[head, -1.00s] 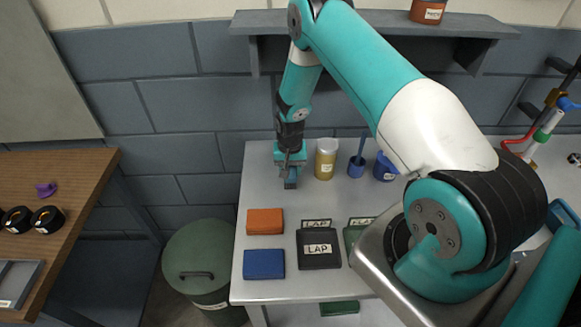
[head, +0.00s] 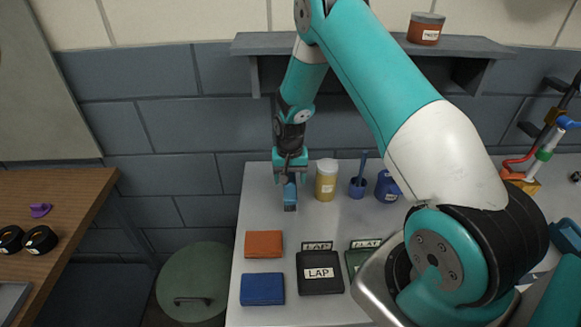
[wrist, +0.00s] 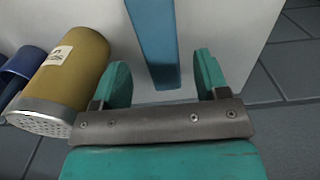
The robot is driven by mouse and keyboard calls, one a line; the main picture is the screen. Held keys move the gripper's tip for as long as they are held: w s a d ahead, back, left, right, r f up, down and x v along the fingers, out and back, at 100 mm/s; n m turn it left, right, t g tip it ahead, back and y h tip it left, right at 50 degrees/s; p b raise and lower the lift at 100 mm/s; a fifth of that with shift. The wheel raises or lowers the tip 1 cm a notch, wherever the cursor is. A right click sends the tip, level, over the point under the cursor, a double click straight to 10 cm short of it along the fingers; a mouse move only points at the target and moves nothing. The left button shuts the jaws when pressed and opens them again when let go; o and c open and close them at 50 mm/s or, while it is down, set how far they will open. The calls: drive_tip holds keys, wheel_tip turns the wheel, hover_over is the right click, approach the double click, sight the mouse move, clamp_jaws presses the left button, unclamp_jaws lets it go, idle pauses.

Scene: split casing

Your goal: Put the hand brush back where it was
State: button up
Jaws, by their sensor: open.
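The hand brush shows as a narrow blue piece (head: 290,198) near the back left corner of the grey table (head: 225,318). In the wrist view it is a long blue strip (wrist: 155,45) between my two fingers, with a gap on both sides. My gripper (head: 290,178) is open and points down at the brush; its teal fingers also show in the wrist view (wrist: 162,80). The brush's bristles cannot be made out. My gripper hides part of it in the head view.
Orange (head: 264,244) and blue (head: 262,289) blocks and a dark LAP box (head: 319,284) lie in front. A shelf (head: 360,46) is above.

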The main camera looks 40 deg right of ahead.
sight(290, 185)
wheel_tip(290, 185, up, 6)
drive_tip(key=shift+f+b, duration=0.2)
drive_tip(key=shift+b, duration=0.65)
drive_tip(key=s+a+r+n+y, duration=0.1)
drive_tip(key=s+a+r+n, duration=0.25)
drive_tip(key=a+r, duration=0.35)
drive_tip(key=s+a+r+n+y, duration=0.1)
drive_tip(key=s+a+r+n, duration=0.1)
drive_tip(key=s+a+r, duration=0.4)
drive_tip(key=s+a+r+n+y, duration=0.1)
drive_tip(key=s+a+r+n, duration=0.3)
drive_tip(key=s, duration=0.5)
drive_tip(key=s+a+r+n+y, duration=0.1)
drive_tip(key=s+a+r+n, duration=0.3)
drive_tip(key=s, duration=0.5)
wheel_tip(290, 185, up, 2)
drive_tip(key=a, duration=0.2)
drive_tip(key=shift+s+a+r, duration=0.15)
drive_tip(key=shift+s+a, duration=0.1)
drive_tip(key=shift+a, duration=0.15)
drive_tip(key=shift+n, duration=0.25)
drive_tip(key=shift+c, duration=0.2)
